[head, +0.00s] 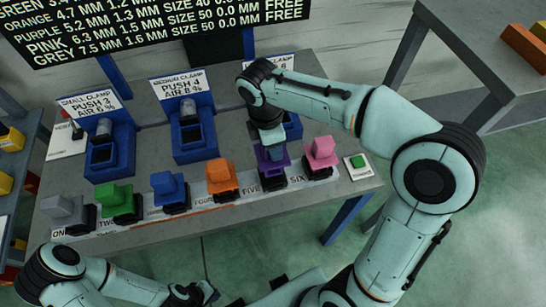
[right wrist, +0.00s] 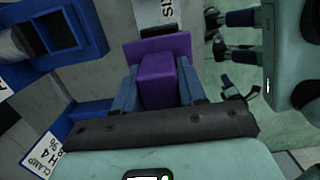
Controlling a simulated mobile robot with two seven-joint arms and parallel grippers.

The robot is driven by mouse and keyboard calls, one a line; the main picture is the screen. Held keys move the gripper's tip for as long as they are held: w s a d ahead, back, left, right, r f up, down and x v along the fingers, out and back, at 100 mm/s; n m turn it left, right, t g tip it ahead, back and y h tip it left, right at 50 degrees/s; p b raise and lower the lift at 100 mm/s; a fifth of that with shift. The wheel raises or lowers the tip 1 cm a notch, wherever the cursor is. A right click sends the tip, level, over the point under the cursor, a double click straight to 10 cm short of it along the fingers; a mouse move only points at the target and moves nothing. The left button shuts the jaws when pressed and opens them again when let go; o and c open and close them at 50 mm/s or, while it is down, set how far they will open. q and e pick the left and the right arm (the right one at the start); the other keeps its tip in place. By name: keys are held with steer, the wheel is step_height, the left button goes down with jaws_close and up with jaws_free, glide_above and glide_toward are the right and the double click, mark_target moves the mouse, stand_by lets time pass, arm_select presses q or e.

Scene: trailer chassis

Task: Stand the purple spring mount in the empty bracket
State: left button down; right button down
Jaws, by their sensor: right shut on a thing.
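The purple spring mount (head: 262,163) is at the front row between the FIVE and SIX labels, above a black piece (head: 273,181). My right gripper (head: 272,150) points down from above and is shut on it. In the right wrist view the mount's purple block (right wrist: 158,80) sits between the two blue fingers (right wrist: 157,92), its wider purple plate beyond. Whether it is clear of the black piece cannot be told. I cannot pick out an empty bracket with certainty. My left gripper (head: 204,293) is low at the front, away from the table; its finger gap is unclear.
Grey, green, blue (head: 169,187), orange (head: 222,177) and pink (head: 320,152) mounts share the row. Behind are blue clamp stands (head: 110,150) (head: 195,140); my right arm partly hides a third. A green button (head: 358,162) is at the right edge. A text board (head: 150,25) hangs behind.

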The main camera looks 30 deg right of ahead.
arm_select(q)
steer(key=shift+s+f+b, duration=0.35)
steer(key=shift+f, duration=0.15)
arm_select(e)
steer(key=shift+f, duration=2.65)
steer(key=shift+f, duration=0.1)
steer(key=shift+f, duration=0.15)
arm_select(q)
steer(key=shift+s+f, duration=0.1)
arm_select(e)
steer(key=c, duration=0.6)
jaws_free()
steer(key=shift+c, duration=0.2)
steer(key=r, duration=0.3)
steer(key=a+r+p, duration=0.1)
steer(key=r, duration=0.3)
steer(key=r+p, duration=0.1)
steer(key=r, duration=0.3)
steer(key=shift+w+a+r, duration=0.15)
steer(key=shift+w+r, duration=0.1)
steer(key=shift+r, duration=0.4)
arm_select(q)
steer(key=w+r, duration=0.2)
steer(key=r, duration=0.1)
steer(key=shift+w, duration=0.25)
